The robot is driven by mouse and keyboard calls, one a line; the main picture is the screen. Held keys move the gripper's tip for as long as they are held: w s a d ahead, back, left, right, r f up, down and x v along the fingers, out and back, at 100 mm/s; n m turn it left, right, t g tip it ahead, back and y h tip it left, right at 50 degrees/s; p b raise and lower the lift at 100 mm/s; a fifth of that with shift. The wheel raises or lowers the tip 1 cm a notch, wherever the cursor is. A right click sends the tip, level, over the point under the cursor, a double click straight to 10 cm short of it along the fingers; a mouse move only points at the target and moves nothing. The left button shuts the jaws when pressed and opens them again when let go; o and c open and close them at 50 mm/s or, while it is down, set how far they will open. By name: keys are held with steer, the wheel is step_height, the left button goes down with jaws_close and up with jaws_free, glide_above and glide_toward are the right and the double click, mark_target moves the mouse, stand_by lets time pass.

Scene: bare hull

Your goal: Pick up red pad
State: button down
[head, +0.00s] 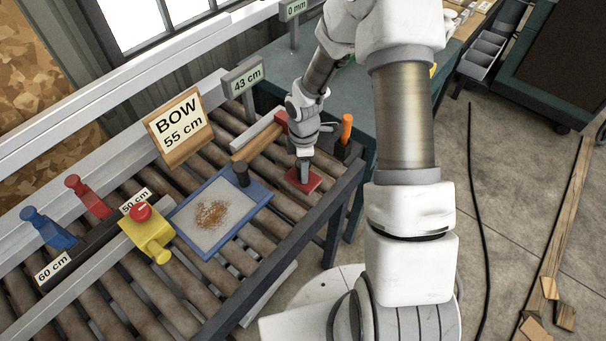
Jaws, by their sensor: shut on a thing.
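The red pad (313,184) lies flat at the right end of the roller conveyor, near its front edge. My gripper (304,178) reaches down onto it from above and is shut on the upper part of the pad. The gripper hides the middle of the pad, so I cannot see the fingers' exact hold. The pad appears to be at the height of the rollers; I cannot tell whether it touches them.
Left of the pad is a blue-framed tray (178,213) with brown grains and a dark knob. An orange-handled tool (346,130) stands close on the right. A wood-and-grey bar (256,140) lies behind. A yellow block with red knob (150,236) sits farther left.

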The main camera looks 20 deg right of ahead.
steer(key=shift+r, duration=0.45)
steer(key=r, duration=0.3)
steer(key=shift+s+d+r, duration=0.15)
steer(key=shift+d+r, duration=0.15)
steer(key=shift+r, duration=0.05)
steer(key=s+d+r+p, duration=0.1)
steer(key=s+d+r, duration=0.5)
steer(key=s+d, duration=0.1)
steer(key=shift+d+r, duration=0.2)
steer(key=shift+d, duration=0.45)
steer(key=c, duration=1)
jaws_free()
jaws_close()
